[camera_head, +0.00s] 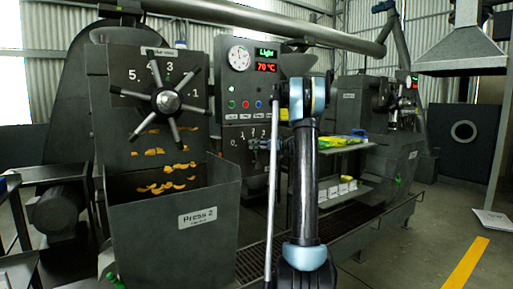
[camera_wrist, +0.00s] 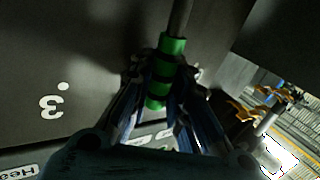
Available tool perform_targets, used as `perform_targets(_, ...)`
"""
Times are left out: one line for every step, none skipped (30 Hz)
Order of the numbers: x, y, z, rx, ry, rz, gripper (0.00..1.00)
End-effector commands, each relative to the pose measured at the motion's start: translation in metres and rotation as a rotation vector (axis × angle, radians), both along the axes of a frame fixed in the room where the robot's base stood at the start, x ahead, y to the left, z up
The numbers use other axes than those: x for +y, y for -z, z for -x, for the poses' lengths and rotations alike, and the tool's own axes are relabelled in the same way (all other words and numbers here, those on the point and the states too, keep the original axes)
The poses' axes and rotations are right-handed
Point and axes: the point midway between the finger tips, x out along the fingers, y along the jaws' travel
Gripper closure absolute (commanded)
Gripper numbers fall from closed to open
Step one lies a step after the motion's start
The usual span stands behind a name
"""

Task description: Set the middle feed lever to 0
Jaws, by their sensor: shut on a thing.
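In the wrist view a lever with a dark shaft and a green-banded grip (camera_wrist: 172,45) runs down from the top edge. My gripper (camera_wrist: 165,78) is shut around the green grip, with one finger on each side. A white dot and an upside-down 3 (camera_wrist: 50,106) show on the dark panel left of the lever. In the head view a scale with numerals from 0 upward (camera_head: 246,139) sits on the control panel below the buttons. My arm covers the scale's right part and the lever there, so I cannot tell its setting from this view.
A spoked wheel (camera_head: 169,101) with numerals stands on the left machine, above the bin marked Press 2 (camera_head: 198,217). A display (camera_head: 266,67) reads 70 °C beside a round gauge (camera_head: 239,57). A shelf with yellow items (camera_head: 343,141) is right of my arm. Open floor lies far right.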

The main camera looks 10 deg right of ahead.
Motion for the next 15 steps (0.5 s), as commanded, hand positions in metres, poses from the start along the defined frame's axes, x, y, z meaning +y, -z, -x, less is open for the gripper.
perform_targets(0.004, 0.000, 0.003, -0.014, 0.000, 0.031, 1.00)
perform_targets(0.007, 0.001, 0.005, -0.026, 0.000, 0.054, 1.00)
perform_targets(0.011, 0.002, 0.007, -0.040, -0.001, 0.082, 1.00)
perform_targets(0.014, 0.003, 0.008, -0.051, -0.001, 0.106, 1.00)
perform_targets(0.016, 0.003, 0.009, -0.063, -0.001, 0.127, 1.00)
perform_targets(0.020, 0.005, 0.011, -0.077, 0.000, 0.159, 1.00)
perform_targets(0.023, 0.006, 0.013, -0.090, -0.001, 0.182, 1.00)
perform_targets(0.026, 0.007, 0.014, -0.101, -0.002, 0.206, 1.00)
perform_targets(0.030, 0.008, 0.016, -0.116, -0.002, 0.237, 1.00)
perform_targets(0.032, 0.010, 0.017, -0.128, -0.001, 0.259, 1.00)
perform_targets(0.035, 0.011, 0.019, -0.139, -0.002, 0.282, 1.00)
perform_targets(0.038, 0.013, 0.020, -0.153, -0.001, 0.310, 1.00)
perform_targets(0.040, 0.014, 0.021, -0.163, -0.001, 0.332, 1.00)
perform_targets(0.043, 0.016, 0.022, -0.173, -0.002, 0.352, 1.00)
perform_targets(0.046, 0.018, 0.024, -0.187, -0.002, 0.379, 1.00)
